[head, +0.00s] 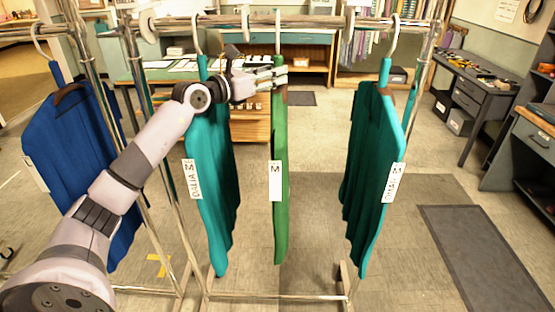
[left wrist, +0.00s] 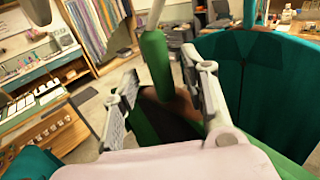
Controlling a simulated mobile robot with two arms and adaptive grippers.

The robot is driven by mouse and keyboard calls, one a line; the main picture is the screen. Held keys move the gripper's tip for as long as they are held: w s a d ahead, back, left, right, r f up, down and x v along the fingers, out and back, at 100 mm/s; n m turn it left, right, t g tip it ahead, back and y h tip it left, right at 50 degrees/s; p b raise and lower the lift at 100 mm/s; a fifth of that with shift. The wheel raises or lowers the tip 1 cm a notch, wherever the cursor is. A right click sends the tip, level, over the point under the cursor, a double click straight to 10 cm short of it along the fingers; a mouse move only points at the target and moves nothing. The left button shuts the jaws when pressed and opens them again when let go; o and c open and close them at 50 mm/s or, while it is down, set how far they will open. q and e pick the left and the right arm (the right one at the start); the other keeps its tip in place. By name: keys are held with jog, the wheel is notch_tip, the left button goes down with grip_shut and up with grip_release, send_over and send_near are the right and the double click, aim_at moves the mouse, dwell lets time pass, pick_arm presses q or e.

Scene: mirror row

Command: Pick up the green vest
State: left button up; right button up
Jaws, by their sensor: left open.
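The green vest (head: 281,190) hangs edge-on from the rail between two teal vests, with a white "M" tag on its front edge. My left gripper (head: 280,75) is at the top of this vest, at the hanger neck. In the left wrist view, my left gripper (left wrist: 168,74) is open, with one finger on each side of the green hanger neck (left wrist: 155,60) and the brown collar area. I cannot tell whether either finger touches it. Part of the vest's top is hidden behind the gripper. My right gripper is not in view.
One teal vest (head: 212,180) hangs close on the left, beside my left forearm; another teal vest (head: 370,170) hangs to the right. A blue vest (head: 75,160) hangs at far left. The metal rail (head: 310,20) runs above. Floor to the right is open, with a dark mat (head: 480,250).

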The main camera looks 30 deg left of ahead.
pick_arm(q)
jog(key=shift+p+x, duration=0.4)
jog(key=shift+x, duration=0.85)
jog(key=shift+w+d+f, duration=0.1)
jog(key=shift+w, duration=0.2)
jog(key=shift+s, duration=0.15)
jog(key=shift+c, duration=0.9)
grip_shut()
